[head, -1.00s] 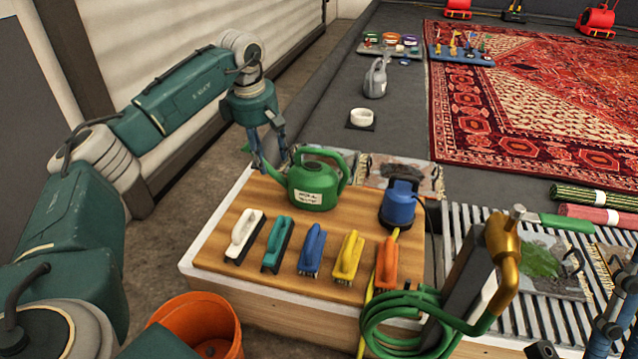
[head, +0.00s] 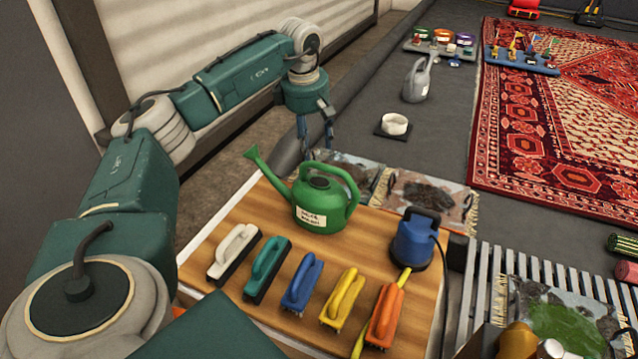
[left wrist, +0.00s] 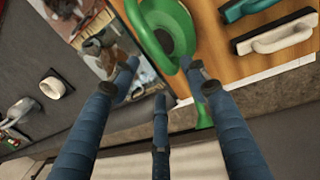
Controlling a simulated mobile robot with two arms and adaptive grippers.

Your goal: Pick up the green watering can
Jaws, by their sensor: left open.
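The green watering can (head: 322,217) stands upright on the wooden board, with a white label on its front. Its spout points to the left and its handle is at the right. My left gripper (head: 316,143) is open and empty, with its fingers pointing down beyond the can in the head view. The can partly covers the lower fingers there. In the left wrist view the spread fingers of the left gripper (left wrist: 163,80) point towards the can (left wrist: 168,38), which lies just past the tips, and no grip shows. My right gripper is not in view.
A row of brushes, including a white one (head: 232,252) and an orange one (head: 385,316), lies in front of the can. A blue pump (head: 413,245) stands right of it. Rug samples (head: 425,193) lie behind; a grey watering can (head: 416,82) stands farther back.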

